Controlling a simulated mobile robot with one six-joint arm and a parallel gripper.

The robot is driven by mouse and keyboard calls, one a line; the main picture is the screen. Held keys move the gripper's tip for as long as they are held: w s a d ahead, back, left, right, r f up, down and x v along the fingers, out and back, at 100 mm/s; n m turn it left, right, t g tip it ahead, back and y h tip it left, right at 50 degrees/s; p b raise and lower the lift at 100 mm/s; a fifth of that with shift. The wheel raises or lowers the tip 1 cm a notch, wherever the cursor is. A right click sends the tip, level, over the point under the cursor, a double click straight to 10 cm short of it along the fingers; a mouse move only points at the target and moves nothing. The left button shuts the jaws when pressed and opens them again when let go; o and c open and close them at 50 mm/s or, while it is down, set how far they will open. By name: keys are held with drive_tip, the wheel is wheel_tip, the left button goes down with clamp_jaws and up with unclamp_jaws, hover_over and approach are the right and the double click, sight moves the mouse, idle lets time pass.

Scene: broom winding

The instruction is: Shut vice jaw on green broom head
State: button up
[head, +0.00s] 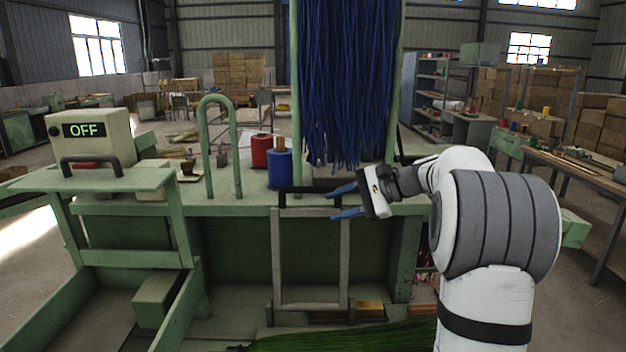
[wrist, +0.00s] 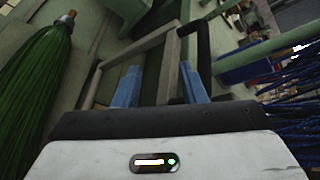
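The green broom head (head: 345,339) lies low at the bottom edge in the head view, partly cut off. In the wrist view its green bristles (wrist: 36,85) fan out at the left below a copper-coloured tip. A grey rectangular frame (head: 277,262), which looks like the vice jaw, hangs at the front of the green machine with a black handle (head: 308,189) at its top. It also shows in the wrist view (wrist: 140,48). My gripper (head: 345,202) is open, its blue fingers near the frame's top right corner. Contact cannot be told.
Blue strands (head: 348,75) hang above my gripper. A red spool (head: 261,150) and a blue spool (head: 279,168) stand on the machine top beside a green arch (head: 205,148). A box reading OFF (head: 92,135) is at the left.

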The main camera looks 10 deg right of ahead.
sight(329, 188)
drive_tip(key=shift+m+t+y, duration=0.6)
drive_tip(key=shift+t+y, duration=0.1)
drive_tip(key=w+d+r, duration=0.3)
drive_tip(key=shift+d+p, duration=0.25)
drive_tip(key=shift+p, duration=0.05)
drive_tip(key=shift+w, duration=0.2)
drive_tip(key=p+x, duration=0.1)
drive_tip(key=x, duration=0.6)
drive_tip(key=shift+a+f+p, duration=0.1)
drive_tip(key=shift+a+p, duration=0.2)
drive_tip(key=shift+p, duration=0.05)
drive_tip(key=shift+c, duration=0.6)
clamp_jaws()
